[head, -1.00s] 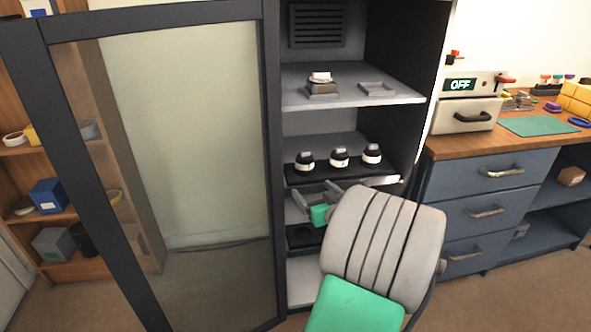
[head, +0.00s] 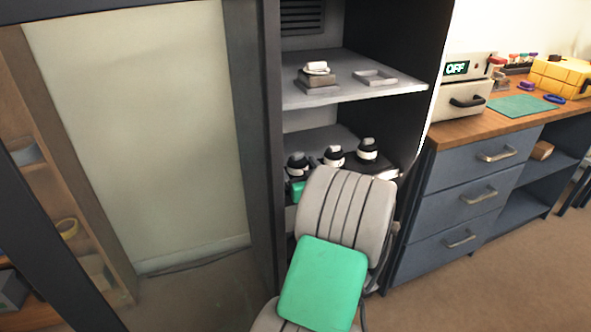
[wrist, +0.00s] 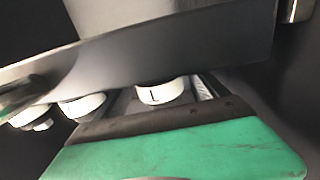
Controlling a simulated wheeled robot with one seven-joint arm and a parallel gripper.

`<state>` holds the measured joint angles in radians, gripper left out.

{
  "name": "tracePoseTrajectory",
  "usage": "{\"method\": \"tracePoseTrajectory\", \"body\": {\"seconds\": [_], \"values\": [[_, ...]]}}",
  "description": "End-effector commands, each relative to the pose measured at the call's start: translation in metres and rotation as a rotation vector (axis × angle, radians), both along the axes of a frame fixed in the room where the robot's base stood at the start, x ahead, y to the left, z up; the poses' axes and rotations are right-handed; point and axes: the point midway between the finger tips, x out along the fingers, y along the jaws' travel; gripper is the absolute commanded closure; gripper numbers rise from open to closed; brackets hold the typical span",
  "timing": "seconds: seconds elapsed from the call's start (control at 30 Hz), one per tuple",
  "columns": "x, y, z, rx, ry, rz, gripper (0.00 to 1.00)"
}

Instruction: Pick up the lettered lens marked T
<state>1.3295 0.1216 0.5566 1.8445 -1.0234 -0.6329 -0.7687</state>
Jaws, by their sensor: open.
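Three dark lenses with white bands stand in a row on a cabinet shelf: left lens (head: 297,163), middle lens (head: 333,156), right lens (head: 367,150). In the wrist view, one lens (wrist: 161,92) carries a dark mark like an upside-down T, and that picture looks inverted; it seems to be the left lens. The other bands' letters are unreadable. My gripper (head: 297,188) is just in front of and below the left lens, mostly hidden by my arm. In the wrist view my open gripper (wrist: 163,100) faces the marked lens; whether the fingers flank it is unclear.
An upper shelf (head: 400,97) holds a small stacked device (head: 317,75) and a shallow tray (head: 375,78). An open glass door (head: 140,130) stands left of my arm. A blue drawer bench (head: 470,200) with a box reading OFF (head: 462,95) stands right.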

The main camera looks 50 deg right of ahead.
Motion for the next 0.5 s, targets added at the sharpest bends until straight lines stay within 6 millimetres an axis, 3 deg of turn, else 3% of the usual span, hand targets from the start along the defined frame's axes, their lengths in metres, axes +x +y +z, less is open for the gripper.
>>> {"method": "tracePoseTrajectory", "body": {"seconds": [0.17,0.4,0.5], "values": [[0.025,-0.015,-0.001,0.000,0.001,0.003,0.17],[0.026,-0.019,-0.001,0.001,0.001,-0.002,0.17],[0.026,-0.018,-0.001,0.001,0.001,-0.002,0.26]]}}
